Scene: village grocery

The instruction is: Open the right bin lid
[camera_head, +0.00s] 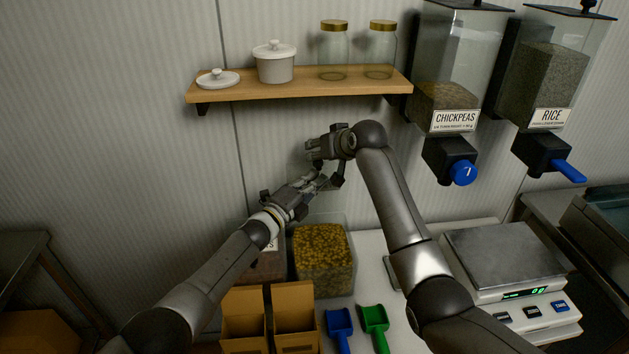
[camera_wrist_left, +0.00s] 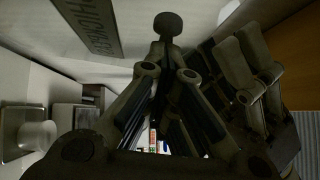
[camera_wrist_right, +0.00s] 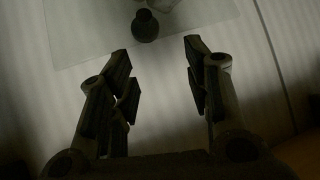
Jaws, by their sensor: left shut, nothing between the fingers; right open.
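The right bin (camera_head: 322,262) is clear and full of yellow pieces. It stands below my two grippers in the head view. Its lid is hard to make out there. In the right wrist view a translucent pane (camera_wrist_right: 90,30) with a dark round knob (camera_wrist_right: 145,26) lies beyond my right gripper (camera_wrist_right: 160,55). That gripper (camera_head: 322,162) is open and empty, above and behind the bin. My left gripper (camera_head: 322,182) is shut and empty, close to the right one. A dark knob (camera_wrist_left: 168,22) shows at its fingertips in the left wrist view; contact cannot be told.
The left bin (camera_head: 262,266) is partly hidden by my left arm. Cardboard boxes (camera_head: 243,300), a blue scoop (camera_head: 340,325) and a green scoop (camera_head: 376,325) lie in front. A shelf (camera_head: 300,86) with jars hangs above. A scale (camera_head: 505,262) stands at the right.

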